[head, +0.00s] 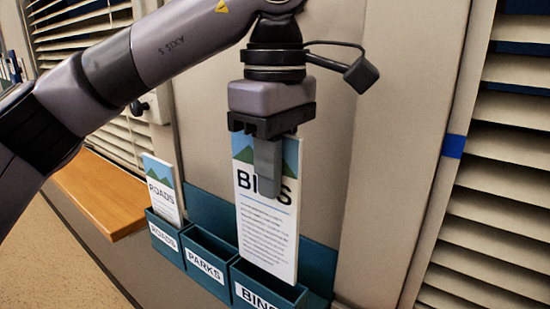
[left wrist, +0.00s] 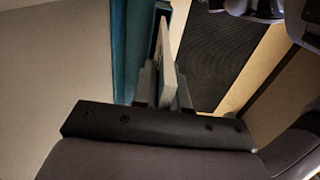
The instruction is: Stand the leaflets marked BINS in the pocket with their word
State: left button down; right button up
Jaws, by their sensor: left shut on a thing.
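My left gripper (head: 267,165) is shut on the top of a white leaflet marked BINS (head: 266,230), which has a blue and green picture at its top. The leaflet hangs nearly upright, and its lower end is in or just over the pocket labelled BINS (head: 262,298). The pocket's front wall hides the leaflet's bottom edge, so I cannot tell how deep it is. The left wrist view shows the leaflet edge-on (left wrist: 168,70) between the fingers (left wrist: 163,88). My right gripper is not in view in the head view.
The teal rack also has a PARKS pocket (head: 205,268), which looks empty, and a ROADS pocket (head: 163,236) with a ROADS leaflet (head: 163,195) standing in it. A wooden ledge (head: 100,190) lies to the left. Slatted blinds (head: 500,150) are at the right.

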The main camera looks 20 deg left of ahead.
pick_arm(q)
jog(key=shift+f+b, duration=3.6)
jog(key=shift+f, duration=0.65)
jog(key=c, duration=1.1)
grip_release()
